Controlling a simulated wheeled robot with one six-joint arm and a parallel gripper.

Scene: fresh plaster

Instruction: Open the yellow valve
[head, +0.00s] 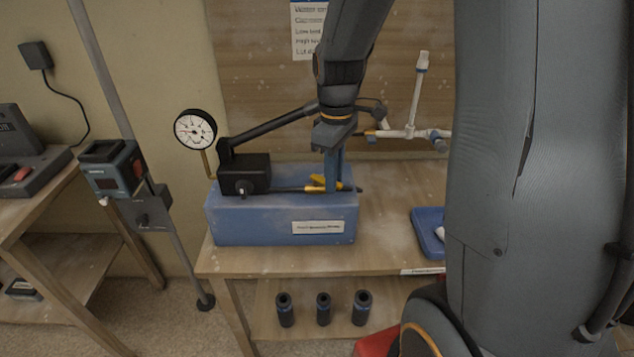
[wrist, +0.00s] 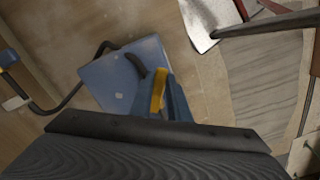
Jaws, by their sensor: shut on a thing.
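The yellow valve handle (head: 322,182) is on a thin pipe at the top right of a blue box (head: 268,219) on the wooden bench. My gripper (head: 334,186) points down over the right end of this box, its blue fingers around the yellow handle. In the wrist view the yellow handle (wrist: 158,91) shows between the blue fingers (wrist: 170,100). My gripper is shut on it. The fingers hide part of the handle, and I cannot tell the valve's exact angle.
A black pump block (head: 245,174) with a long lever and a round gauge (head: 195,129) stand left of the valve. White pipework (head: 412,131) is behind right. A blue tray (head: 428,232) lies at the right. Several dark cylinders (head: 323,308) stand on the lower shelf.

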